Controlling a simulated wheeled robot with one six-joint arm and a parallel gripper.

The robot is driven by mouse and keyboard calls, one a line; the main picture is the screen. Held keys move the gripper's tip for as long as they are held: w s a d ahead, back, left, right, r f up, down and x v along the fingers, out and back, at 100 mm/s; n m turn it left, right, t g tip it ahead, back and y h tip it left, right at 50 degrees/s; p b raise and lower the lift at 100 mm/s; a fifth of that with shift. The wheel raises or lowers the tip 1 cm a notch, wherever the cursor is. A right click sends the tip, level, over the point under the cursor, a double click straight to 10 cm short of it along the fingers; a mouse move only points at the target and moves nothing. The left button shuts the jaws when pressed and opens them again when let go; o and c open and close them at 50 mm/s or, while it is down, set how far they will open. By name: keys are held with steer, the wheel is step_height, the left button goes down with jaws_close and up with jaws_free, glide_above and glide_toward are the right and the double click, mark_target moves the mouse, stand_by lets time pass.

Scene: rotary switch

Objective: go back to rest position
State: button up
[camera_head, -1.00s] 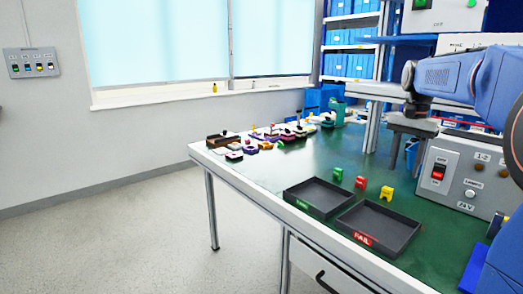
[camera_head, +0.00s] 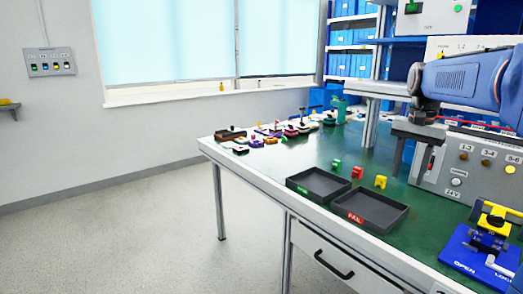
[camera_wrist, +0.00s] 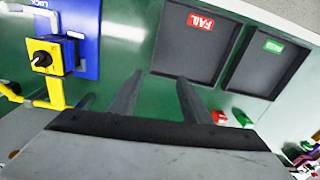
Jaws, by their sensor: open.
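My gripper (camera_head: 411,158) is at the right in the head view, pointing down over the bench in front of the grey control box. Its two fingers are apart with nothing between them in the wrist view (camera_wrist: 156,92). A yellow rotary switch with a black knob (camera_wrist: 43,58) sits on a blue fixture (camera_wrist: 82,30) at the upper left of the wrist view, clear of the fingers. In the head view the blue fixture (camera_head: 462,257), marked OPEN, is at the lower right, with yellow and black parts (camera_head: 492,218) on it.
A PASS tray (camera_head: 318,183) and a FAIL tray (camera_head: 377,212) lie empty on the green bench. Small green, red and yellow pieces (camera_head: 380,182) stand behind them. The grey control box (camera_head: 440,190) is at the right. Several small parts line the far left end.

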steer(key=s+a+f+n+t, duration=0.1)
steer(key=s+a+f+n, duration=0.2)
steer(key=s, duration=0.6)
steer(key=s+a+f+n+t, duration=0.2)
steer(key=s+a+f, duration=0.3)
steer(key=s+f, duration=0.3)
steer(key=s+a+f+n+t, duration=0.1)
steer(key=s+a+f+n, duration=0.3)
steer(key=s, duration=0.6)
step_height(320, 180, down, 2)
steer(key=shift+s+a+f, duration=0.25)
steer(key=shift+a, duration=0.25)
